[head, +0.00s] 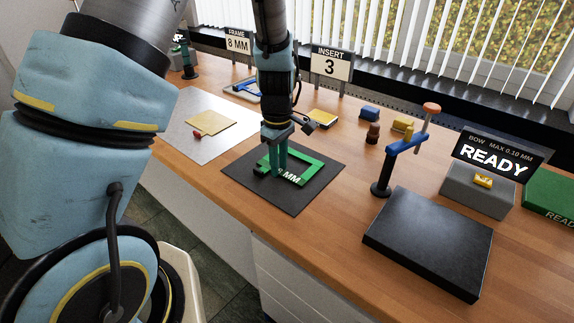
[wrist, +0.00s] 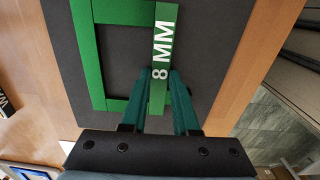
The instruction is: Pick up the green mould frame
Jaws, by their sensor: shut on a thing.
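The green mould frame (head: 312,166) lies on a dark square mat (head: 298,202) on the wooden bench. It is an open rectangle with "8 MM" in white on one side. My gripper (head: 277,170) points down at the frame's near left side in the head view. In the wrist view the green frame (wrist: 121,105) shows its "8 MM" bar between the two teal fingers of my gripper (wrist: 160,92). The fingers are shut on that bar. I cannot tell any gap between frame and mat.
A blue lever stand (head: 383,180) and a black plate (head: 430,240) are to the right, beside a grey block with a "READY" display (head: 495,160). A light sheet with a tan square (head: 211,122) lies left. Small blocks and "INSERT 3" sign (head: 332,64) stand behind.

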